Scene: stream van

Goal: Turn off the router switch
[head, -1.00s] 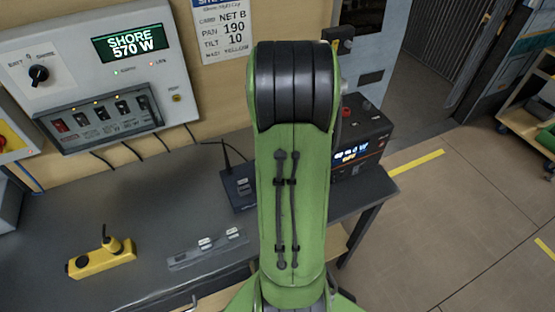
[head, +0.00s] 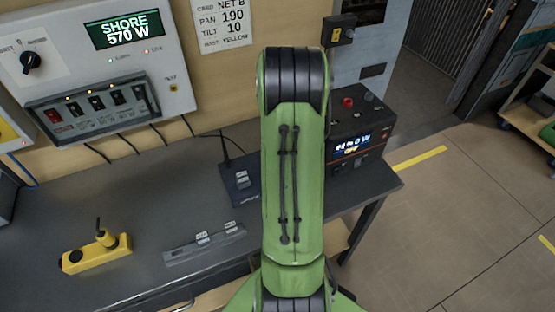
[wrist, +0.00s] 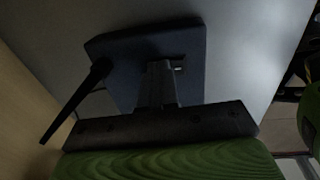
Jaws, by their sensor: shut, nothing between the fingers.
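A dark blue box with a thin black antenna (head: 243,181), which looks like the router, sits on the grey bench, partly behind my green arm. In the head view its top carries small pale-labelled switches (head: 242,177); their positions are too small to read. The box fills the upper middle of the wrist view (wrist: 125,60), its antenna at the left. My gripper (wrist: 160,72) is shut and empty, its fingertips over the box close to a small pale mark. I cannot tell whether they touch it. In the head view my arm hides the gripper.
A wall panel (head: 184,62) with a knob and a row of switches is at upper left. A labelled strip (head: 205,243) and a yellow block (head: 97,252) lie on the bench (head: 150,215). A black power unit (head: 355,125) stands right of my arm. Floor is open farther right.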

